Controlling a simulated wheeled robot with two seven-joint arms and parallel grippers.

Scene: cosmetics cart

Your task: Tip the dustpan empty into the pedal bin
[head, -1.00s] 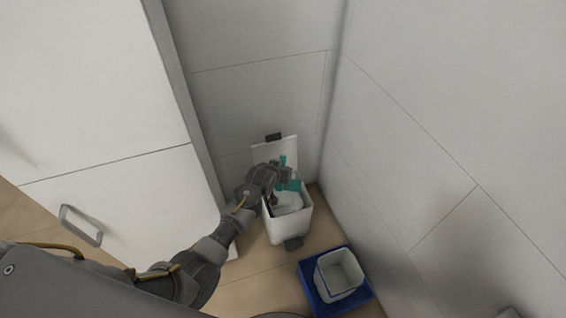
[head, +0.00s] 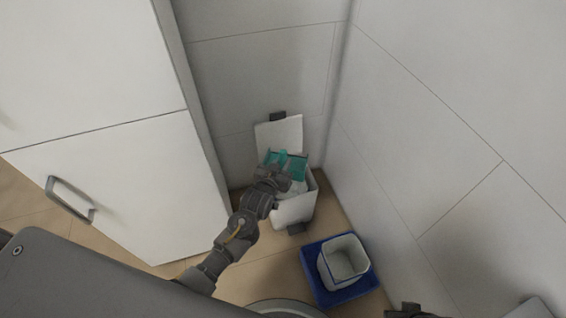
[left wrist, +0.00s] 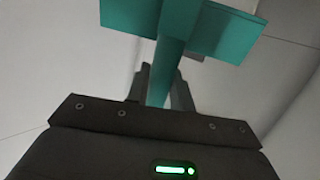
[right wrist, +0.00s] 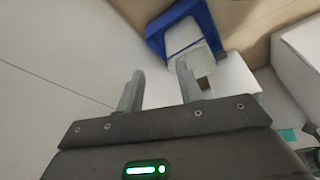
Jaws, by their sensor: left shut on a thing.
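The teal dustpan (head: 293,168) is over the open top of the white pedal bin (head: 293,211), in front of its raised lid (head: 279,133). My left gripper (head: 281,176) is shut on the dustpan's handle (left wrist: 165,72). The left wrist view shows the handle between the fingers and the wide teal pan (left wrist: 222,32) beyond. The pan looks tilted; I cannot tell whether anything lies in it. Part of the bin's opening is hidden by the gripper and pan. My right gripper (right wrist: 157,92) is open and empty, with its fingers apart.
A white square container (head: 343,258) stands in a blue tray (head: 330,297) on the floor, in front of the bin and to the right. A white cabinet (head: 120,190) is at the left. Walls close in behind and to the right of the bin.

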